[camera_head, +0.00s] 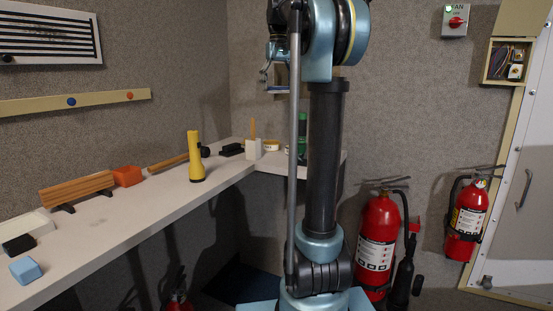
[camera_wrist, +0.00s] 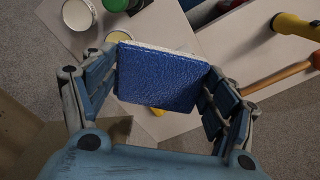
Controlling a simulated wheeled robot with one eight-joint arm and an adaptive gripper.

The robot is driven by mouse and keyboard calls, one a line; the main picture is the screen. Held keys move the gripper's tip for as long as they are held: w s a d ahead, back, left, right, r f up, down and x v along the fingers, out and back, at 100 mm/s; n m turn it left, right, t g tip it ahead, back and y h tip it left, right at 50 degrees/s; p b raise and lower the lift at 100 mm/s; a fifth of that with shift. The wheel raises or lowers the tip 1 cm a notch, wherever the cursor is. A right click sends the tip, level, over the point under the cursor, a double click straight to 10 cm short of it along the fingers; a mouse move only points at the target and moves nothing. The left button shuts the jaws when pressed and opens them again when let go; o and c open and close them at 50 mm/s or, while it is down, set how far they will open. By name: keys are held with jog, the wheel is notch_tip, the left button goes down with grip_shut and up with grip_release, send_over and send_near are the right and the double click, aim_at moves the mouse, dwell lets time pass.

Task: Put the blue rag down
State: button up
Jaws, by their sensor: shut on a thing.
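The blue rag (camera_wrist: 158,80) is a flat, square-looking blue pad with a pale edge. In the wrist view it sits between the two fingers of my gripper (camera_wrist: 161,62), which is shut on it. The rag is held above the pale counter (camera_wrist: 182,40), apart from it. In the head view my gripper (camera_head: 277,62) is up near the wall corner, above the back end of the counter (camera_head: 110,223). My own arm hides part of that area, and the rag is hard to make out there.
Bare counter shows in front of the flashlight. Fire extinguishers (camera_head: 378,240) stand right.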

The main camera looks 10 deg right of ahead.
aim_at(278, 161)
notch_tip(278, 161, down, 27)
jog(key=shift+f, duration=0.1)
dwell(0.6)
jog(key=o, duration=1.4)
jog(key=shift+f, duration=0.1)
notch_tip(278, 161, up, 12)
